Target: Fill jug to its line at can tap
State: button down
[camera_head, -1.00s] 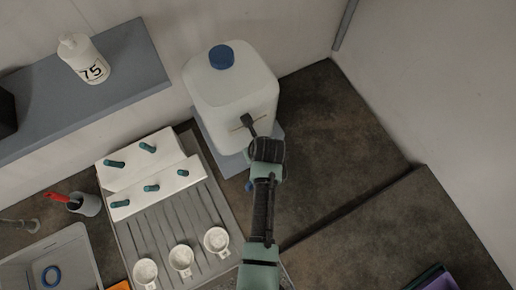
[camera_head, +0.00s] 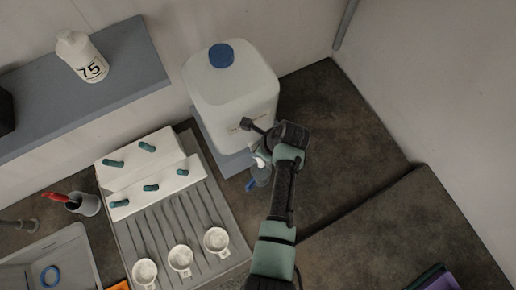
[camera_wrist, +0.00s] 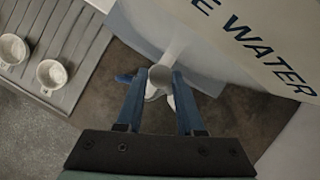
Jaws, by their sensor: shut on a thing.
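The white water can (camera_head: 218,97) with its blue cap stands on a low grey stand at the back. Its tap (camera_wrist: 160,76) shows in the wrist view as a round grey end on a pale stem. My gripper (camera_wrist: 160,84) comes down in front of the can, its two blue fingers shut on the tap. Below the tap a pale thing (camera_head: 263,176) with a blue part, apparently the jug, is mostly hidden by the tap and my gripper. Its fill line and the water level do not show.
A ribbed drainer (camera_head: 160,228) with a white peg rack (camera_head: 130,180) and white cups (camera_head: 180,259) lies left. A shelf (camera_head: 115,70) holds a bottle marked 75. A grey sink or tray (camera_head: 75,250) is lower left. The dark counter right of the can is clear.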

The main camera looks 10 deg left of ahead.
jog(key=n, duration=0.1)
jog(key=n+g+b, duration=0.1)
jog(key=n, duration=0.1)
jog(key=n+g, duration=0.1)
jog(key=n, duration=0.1)
jog(key=shift+d+f+y+b, duration=0.1)
jog(key=shift+f+y+b, duration=0.15)
jog(key=shift+y+b, duration=0.05)
jog(key=shift+s, duration=0.1)
jog(key=shift+r, duration=0.1)
dwell(0.4)
jog(key=shift+s+r+m+p, duration=0.15)
jog(key=shift+m+p, duration=0.35)
jog(key=shift+p, duration=0.35)
jog(key=shift+m+t+p, duration=0.3)
jog(key=shift+f+m, duration=0.3)
jog(key=shift+m, duration=0.3)
jog(key=shift+m+t, duration=0.5)
jog(key=shift+m, duration=0.3)
dwell(0.8)
